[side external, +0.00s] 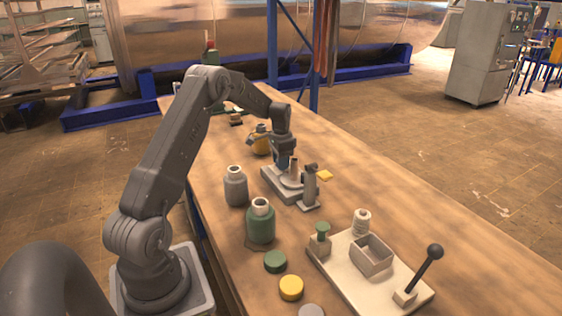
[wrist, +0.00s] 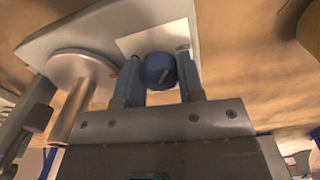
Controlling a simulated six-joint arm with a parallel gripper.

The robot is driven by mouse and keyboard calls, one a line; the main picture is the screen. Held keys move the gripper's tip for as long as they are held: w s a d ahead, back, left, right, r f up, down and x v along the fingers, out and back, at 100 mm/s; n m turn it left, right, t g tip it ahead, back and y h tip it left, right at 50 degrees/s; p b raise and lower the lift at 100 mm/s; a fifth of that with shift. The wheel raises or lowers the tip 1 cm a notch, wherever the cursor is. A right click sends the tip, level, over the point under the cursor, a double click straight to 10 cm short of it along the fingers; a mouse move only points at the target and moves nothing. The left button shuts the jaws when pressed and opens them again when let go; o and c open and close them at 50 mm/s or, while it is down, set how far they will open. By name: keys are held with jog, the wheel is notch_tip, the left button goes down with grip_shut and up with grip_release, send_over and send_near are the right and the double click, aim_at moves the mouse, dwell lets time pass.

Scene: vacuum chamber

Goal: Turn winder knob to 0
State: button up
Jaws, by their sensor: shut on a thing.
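The winder (side external: 275,188) is a grey base on the bench with a spool and a small upright post. Its spool (wrist: 88,72) and base plate (wrist: 60,38) show at the left of the wrist view. The winder knob (wrist: 158,71) is round and dark blue with a short pale pointer line, tilted from lower left to upper right. It sits by a pale square plate (wrist: 150,40); no scale numbers can be read. My gripper (wrist: 160,79) is shut on the knob, one finger on each side. In the side view my gripper (side external: 285,161) hides the knob.
A grey bottle (side external: 236,187) and a green bottle (side external: 260,222) stand nearer on the bench. A yellow-brown flask (side external: 260,143) is behind my gripper. A white board (side external: 335,262) with a black-knobbed lever (side external: 428,258) lies at front right. The bench's right side is mostly clear.

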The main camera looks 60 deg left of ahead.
jog(key=n, duration=0.5)
jog(key=shift+n, duration=0.3)
jog(key=n, duration=1.1)
jog(key=shift+r, duration=0.1)
jog(key=n, duration=0.5)
jog(key=shift+n, duration=0.3)
jog(key=o, duration=0.9)
notch_tip(320, 180, up, 14)
jog(key=shift+f, duration=0.1)
